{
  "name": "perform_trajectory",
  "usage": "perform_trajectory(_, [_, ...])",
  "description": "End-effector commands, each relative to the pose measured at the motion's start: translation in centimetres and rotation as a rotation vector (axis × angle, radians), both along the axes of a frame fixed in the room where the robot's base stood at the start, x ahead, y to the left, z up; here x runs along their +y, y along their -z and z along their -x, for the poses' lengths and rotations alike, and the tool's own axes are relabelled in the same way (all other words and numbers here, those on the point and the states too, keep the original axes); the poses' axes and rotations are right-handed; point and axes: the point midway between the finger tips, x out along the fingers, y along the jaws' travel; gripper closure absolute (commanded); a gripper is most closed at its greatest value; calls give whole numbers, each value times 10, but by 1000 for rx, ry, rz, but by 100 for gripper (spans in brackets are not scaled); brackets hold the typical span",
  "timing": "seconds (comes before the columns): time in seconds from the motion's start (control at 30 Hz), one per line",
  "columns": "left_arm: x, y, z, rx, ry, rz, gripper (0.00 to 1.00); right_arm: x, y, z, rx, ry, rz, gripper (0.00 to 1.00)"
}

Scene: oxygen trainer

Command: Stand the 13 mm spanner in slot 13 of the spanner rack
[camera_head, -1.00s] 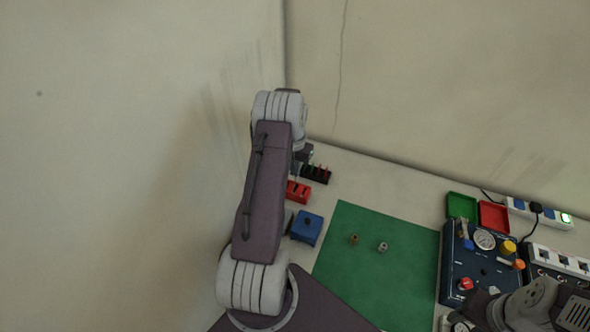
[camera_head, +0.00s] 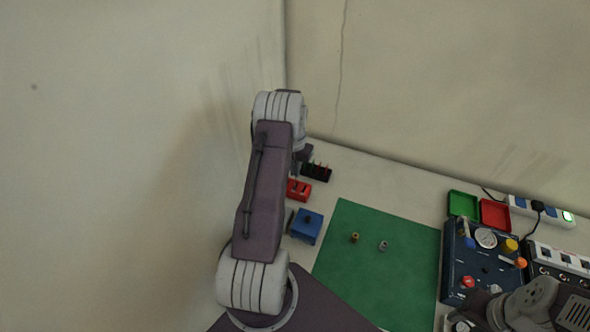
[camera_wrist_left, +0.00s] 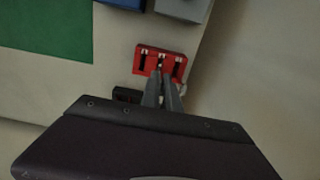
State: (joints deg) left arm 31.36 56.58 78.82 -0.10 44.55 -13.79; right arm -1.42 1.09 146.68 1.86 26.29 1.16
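The red spanner rack (camera_wrist_left: 181,66) shows in the left wrist view with dark slots in its top; it also shows in the head view (camera_head: 299,190), just right of my left forearm. My left gripper (camera_wrist_left: 162,75) has its two grey fingers close together, tips at the rack's middle slot. A small pale spot sits in that slot by the tips; I cannot tell if it is the 13 mm spanner. The spanner is otherwise not clearly seen, and slot numbers are unreadable. In the head view my forearm hides most of the left gripper. My right gripper's fingers are not visible.
A blue block (camera_head: 306,227) stands near the rack, and a black holder (camera_head: 316,172) with coloured pieces stands behind it. A green mat (camera_head: 375,270) carries two small fittings. A dark gauge panel (camera_head: 482,265) stands right. Walls close the left and back.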

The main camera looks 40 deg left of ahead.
Motion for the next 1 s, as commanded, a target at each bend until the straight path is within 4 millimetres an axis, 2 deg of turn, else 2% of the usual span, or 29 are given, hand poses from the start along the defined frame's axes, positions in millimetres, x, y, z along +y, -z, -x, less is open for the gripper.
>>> perform_trajectory(1.0, [0,32,0,0,0,0,100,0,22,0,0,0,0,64])
